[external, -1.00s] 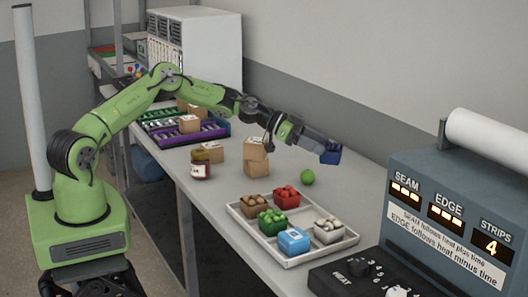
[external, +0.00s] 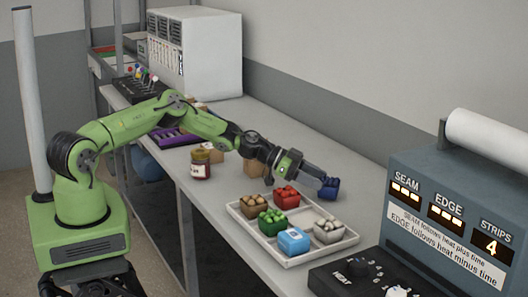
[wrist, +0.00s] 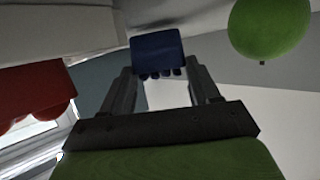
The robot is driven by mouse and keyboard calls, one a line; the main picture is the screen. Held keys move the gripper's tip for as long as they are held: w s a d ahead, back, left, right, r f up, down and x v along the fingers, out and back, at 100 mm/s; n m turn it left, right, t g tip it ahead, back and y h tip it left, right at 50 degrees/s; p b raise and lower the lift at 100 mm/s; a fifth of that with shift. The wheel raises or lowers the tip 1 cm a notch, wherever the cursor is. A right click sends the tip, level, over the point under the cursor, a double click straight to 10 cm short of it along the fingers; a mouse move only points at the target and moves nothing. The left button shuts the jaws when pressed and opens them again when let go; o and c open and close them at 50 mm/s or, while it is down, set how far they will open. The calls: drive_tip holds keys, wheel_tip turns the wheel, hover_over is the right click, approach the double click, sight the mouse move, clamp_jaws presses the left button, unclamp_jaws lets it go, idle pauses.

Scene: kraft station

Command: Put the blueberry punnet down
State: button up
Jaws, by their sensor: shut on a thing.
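The blueberry punnet (external: 329,188), a small dark blue box, is at the tip of my gripper (external: 318,181) in the external view. In the wrist view the blue punnet (wrist: 156,52) sits between the two fingertips (wrist: 158,76), with several dark round berries along its near edge. My gripper is shut on it. In the external view it appears just beyond the back right of the white tray (external: 345,244). I cannot tell whether its underside touches the table.
The grey machine (external: 450,200) stands right.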

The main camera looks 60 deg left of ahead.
drive_tip(key=shift+f+b, duration=0.45)
drive_tip(key=shift+b, duration=0.15)
drive_tip(key=o, duration=1.1)
drive_tip(key=shift+c, duration=0.2)
